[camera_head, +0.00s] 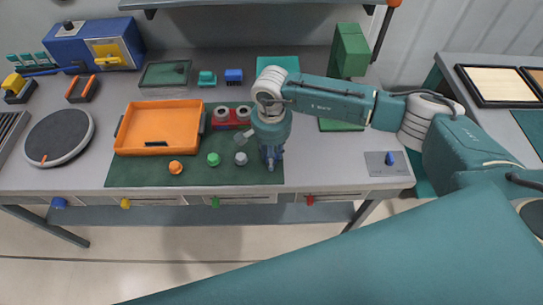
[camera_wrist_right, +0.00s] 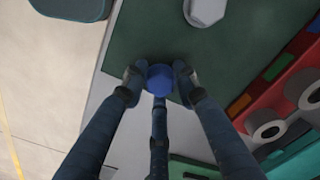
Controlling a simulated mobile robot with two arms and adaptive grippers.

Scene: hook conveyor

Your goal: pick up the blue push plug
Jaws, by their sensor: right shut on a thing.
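The blue push plug (camera_wrist_right: 159,78) shows in the right wrist view, round and blue, between the fingertips of my right gripper (camera_wrist_right: 158,80). The fingers are shut on it, over the green mat (camera_wrist_right: 150,30) near its edge. I cannot tell whether the plug touches the mat. In the head view my right gripper (camera_head: 271,160) points down at the front right of the mat (camera_head: 140,177), and its fingers largely hide the plug. My left gripper is in neither view.
An orange plug (camera_head: 175,167), a green plug (camera_head: 213,159) and a grey plug (camera_head: 241,158) stand left of the gripper. An orange tray (camera_head: 158,127) and a red block with white rings (camera_head: 231,117) lie behind. The table's right part is mostly clear.

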